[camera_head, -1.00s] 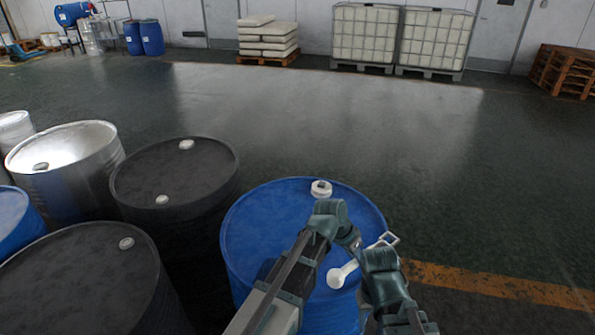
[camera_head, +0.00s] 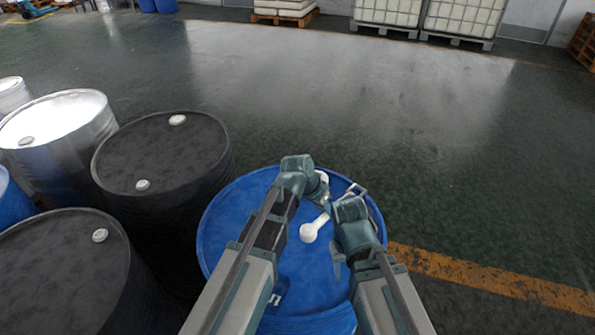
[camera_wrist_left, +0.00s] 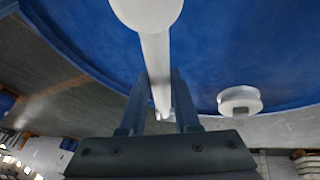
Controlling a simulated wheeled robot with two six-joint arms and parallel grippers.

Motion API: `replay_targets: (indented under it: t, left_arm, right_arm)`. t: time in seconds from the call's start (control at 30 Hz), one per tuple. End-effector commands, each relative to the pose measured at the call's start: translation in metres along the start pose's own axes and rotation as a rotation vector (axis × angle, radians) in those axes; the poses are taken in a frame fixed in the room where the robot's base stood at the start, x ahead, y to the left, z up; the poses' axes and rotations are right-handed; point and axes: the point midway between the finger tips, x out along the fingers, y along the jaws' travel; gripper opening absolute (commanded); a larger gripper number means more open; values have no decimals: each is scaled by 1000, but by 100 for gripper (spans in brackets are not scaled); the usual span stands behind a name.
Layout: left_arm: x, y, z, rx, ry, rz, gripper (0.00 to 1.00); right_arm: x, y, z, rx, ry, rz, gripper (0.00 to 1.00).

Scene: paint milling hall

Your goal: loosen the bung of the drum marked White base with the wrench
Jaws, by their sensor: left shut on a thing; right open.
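The blue drum (camera_head: 235,225) stands in front of me, its flat top facing up. A dark label with an unreadable pale mark is on its front. A white bung (camera_wrist_left: 240,100) with a grey middle sits near its rim; the gripper mostly hides it in the head view. My left gripper (camera_head: 324,197) is shut on the white shaft of the wrench (camera_head: 309,232), over the lid and close beside the bung. The wrench's round end points toward me; a thin loop shows at its far end. The wrench looks apart from the bung. My right gripper (camera_head: 338,262) is open, lower, over the drum's right side.
Two black drums (camera_head: 160,155) and a bare metal drum (camera_head: 60,130) stand close on the left. An orange floor line (camera_head: 490,285) runs at the right. The floor behind the drum is clear, back to pallets and caged white tanks (camera_head: 465,15).

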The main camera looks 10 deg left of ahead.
Motion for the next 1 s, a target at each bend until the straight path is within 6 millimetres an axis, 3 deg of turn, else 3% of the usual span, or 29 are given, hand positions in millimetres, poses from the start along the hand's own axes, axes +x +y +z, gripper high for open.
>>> replay_targets:
  t: [0.03, 0.2, 0.4, 0.67, 1.0]
  left_arm:
    - [-16, -6, -6, -25, 5, -11, 0]
    - [-60, -39, -19, -156, 26, -65, 0]
    - [-93, -70, -24, -277, 48, -113, 0]
    - [-99, -80, -23, -315, 56, -128, 0]
    - [-84, -82, -17, -313, 56, -127, 0]
  right_arm:
    - [-15, 1, 1, 0, 0, 0, 50]
    - [-54, 5, 4, -1, 0, 0, 50]
    - [-80, 8, 5, -1, 0, 0, 50]
    - [-83, 8, 5, -2, 0, 0, 50]
    - [-66, 6, 4, -1, 0, 0, 50]
